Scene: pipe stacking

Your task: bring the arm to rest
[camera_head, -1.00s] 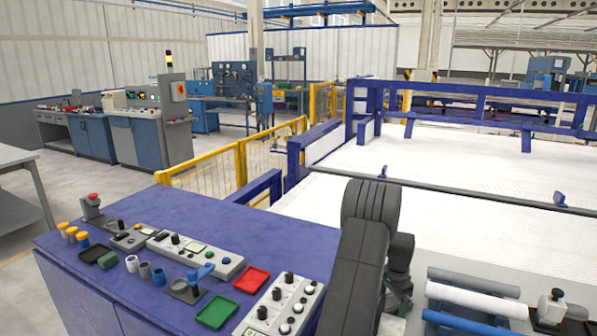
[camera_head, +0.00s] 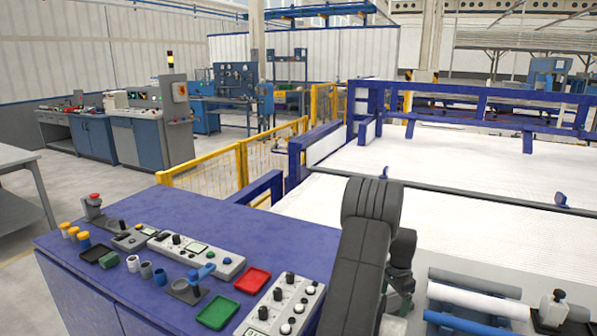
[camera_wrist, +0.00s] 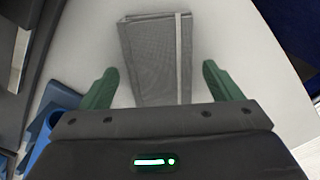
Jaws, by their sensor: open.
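In the head view my dark arm rises at the lower middle, in front of the blue bench's right end. The gripper itself is not visible in the head view.
The blue bench (camera_head: 200,225) carries control boxes, small cups, a red tray (camera_head: 252,281) and a green tray (camera_head: 217,312). A yellow fence (camera_head: 215,168) stands behind the bench.

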